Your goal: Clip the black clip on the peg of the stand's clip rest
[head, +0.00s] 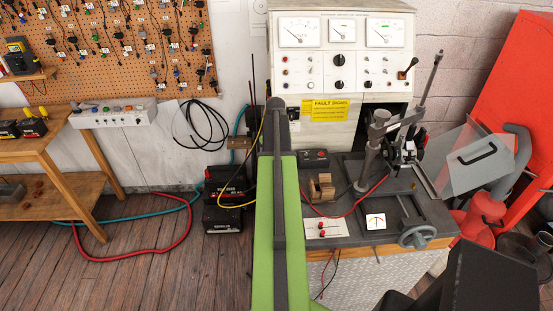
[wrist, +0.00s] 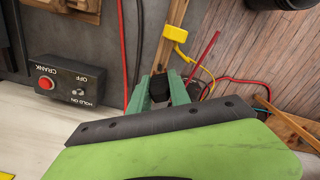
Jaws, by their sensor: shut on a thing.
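In the wrist view, my gripper (wrist: 160,88) is shut, its two green fingers on either side of a small black thing, which looks like the black clip (wrist: 158,87). Most of it is hidden between the fingers. A narrow wooden piece (wrist: 168,50) runs just beyond the fingertips and may be part of the stand's clip rest. A yellow clip-like piece (wrist: 175,33) sits against it. I cannot make out a free peg, or tell whether the black clip touches the wood. In the head view, my arm hides the gripper's jaws; a small brown block (head: 240,143) shows just left of my arm.
A crank switch box (wrist: 68,80) is left of my fingers in the wrist view. In the head view, black batteries (head: 222,219) stand left of my arm and the test bench (head: 400,225) is right.

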